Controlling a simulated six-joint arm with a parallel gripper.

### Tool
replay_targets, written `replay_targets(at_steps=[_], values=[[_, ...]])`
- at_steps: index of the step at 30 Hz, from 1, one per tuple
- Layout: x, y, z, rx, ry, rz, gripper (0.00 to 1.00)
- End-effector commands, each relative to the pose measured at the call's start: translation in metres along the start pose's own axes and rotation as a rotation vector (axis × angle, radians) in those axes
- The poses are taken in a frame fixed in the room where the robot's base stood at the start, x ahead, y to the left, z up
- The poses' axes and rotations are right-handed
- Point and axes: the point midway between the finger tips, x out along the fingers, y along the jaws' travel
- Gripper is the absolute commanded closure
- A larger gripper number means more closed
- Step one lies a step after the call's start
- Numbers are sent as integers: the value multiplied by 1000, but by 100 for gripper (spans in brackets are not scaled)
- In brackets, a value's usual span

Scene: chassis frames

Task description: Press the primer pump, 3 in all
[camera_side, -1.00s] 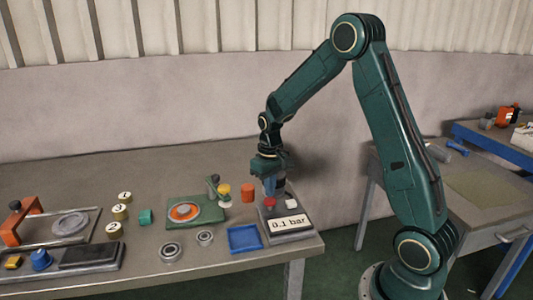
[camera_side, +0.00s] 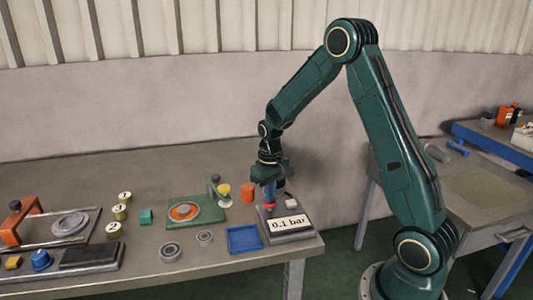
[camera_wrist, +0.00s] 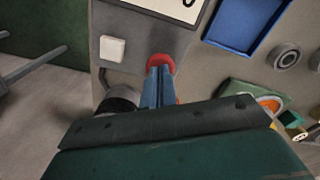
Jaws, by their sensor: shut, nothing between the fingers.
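The pump unit (camera_side: 294,237) is a grey box at the table's right end, with a display (camera_side: 290,224) reading 0.1 bar. A round red button (camera_wrist: 160,61) and a square white button (camera_wrist: 112,48) sit on its top. No label shows which is the primer pump. My gripper (camera_side: 269,203) is shut and empty, its blue fingers pointing down at the red button. In the wrist view the fingertips (camera_wrist: 160,72) overlap the red button's near edge. They look at or very close to it; contact is not clear. The white button is beside the fingers, apart.
A dark round part (camera_wrist: 118,102) is close beside my fingers. An orange cylinder (camera_side: 248,193) and a blue tray (camera_side: 245,239) stand left of the unit. A green fixture (camera_side: 196,211) and bearing rings (camera_side: 171,252) lie further left. The table's back is clear.

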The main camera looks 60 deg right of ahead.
Motion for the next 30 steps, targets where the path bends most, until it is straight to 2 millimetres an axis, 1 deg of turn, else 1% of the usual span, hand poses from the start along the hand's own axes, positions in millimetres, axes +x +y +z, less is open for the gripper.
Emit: replay_targets(at_steps=[8, 16, 30], values=[[7, 0, 0, 0, -2, 0, 100], [6, 0, 0, 0, -2, 0, 100], [-12, 0, 0, 0, 1, 0, 100]])
